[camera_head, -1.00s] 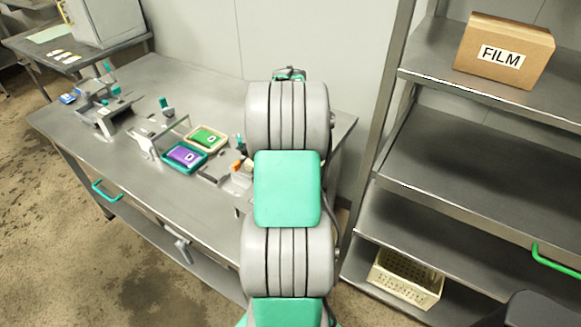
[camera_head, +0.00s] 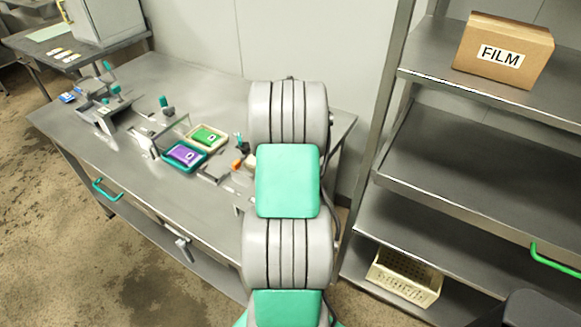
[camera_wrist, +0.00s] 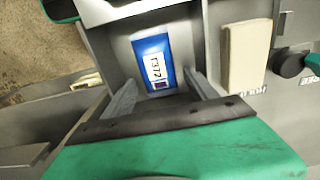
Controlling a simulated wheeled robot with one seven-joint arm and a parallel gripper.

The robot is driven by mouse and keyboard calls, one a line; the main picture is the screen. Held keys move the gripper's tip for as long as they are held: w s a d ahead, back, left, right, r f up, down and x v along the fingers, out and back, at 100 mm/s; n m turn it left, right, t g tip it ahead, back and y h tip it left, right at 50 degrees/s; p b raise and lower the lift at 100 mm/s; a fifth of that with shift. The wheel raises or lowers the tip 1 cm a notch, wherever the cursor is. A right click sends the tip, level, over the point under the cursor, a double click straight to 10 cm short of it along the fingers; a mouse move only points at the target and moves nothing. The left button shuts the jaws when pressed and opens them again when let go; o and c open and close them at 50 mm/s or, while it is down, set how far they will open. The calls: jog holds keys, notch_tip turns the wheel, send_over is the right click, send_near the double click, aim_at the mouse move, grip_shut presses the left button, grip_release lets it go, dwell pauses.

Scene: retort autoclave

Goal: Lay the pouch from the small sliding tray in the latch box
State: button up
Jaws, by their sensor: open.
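In the wrist view a blue pouch (camera_wrist: 153,62) with a white printed label lies flat in a shallow grey metal tray (camera_wrist: 120,56). My gripper (camera_wrist: 161,77) is open, with one finger on each side of the pouch's near end; I cannot tell whether they touch it. In the head view my arm hides my gripper and that tray. I cannot tell for certain which fixture is the latch box; a grey fixture (camera_head: 117,113) with teal knobs stands at the table's left.
A purple pouch (camera_head: 184,155) and a green pouch (camera_head: 207,136) lie in trays mid-table. A cream block (camera_wrist: 246,52) and a dark knob (camera_wrist: 287,65) are right of the tray. A shelf rack with a FILM box (camera_head: 505,52) stands right. The table's front left is clear.

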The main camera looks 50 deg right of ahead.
notch_tip(320, 180, up, 12)
jog(key=w+a+r+n, duration=0.3)
jog(key=w+a+n, duration=0.15)
jog(key=a, duration=0.75)
jog(key=a+n+t, duration=0.2)
jog(key=a+n, duration=0.4)
jog(key=a, duration=1.1)
jog(key=s+a+f+n, duration=0.2)
jog(key=s+a+n, duration=0.1)
jog(key=a, duration=0.3)
jog(key=s+a+f+n+t, duration=0.1)
jog(key=s+a+f+n, duration=0.1)
jog(key=a, duration=0.4)
jog(key=shift+s+a+n+b, duration=0.3)
jog(key=shift+s+n, duration=0.25)
jog(key=shift+n, duration=0.3)
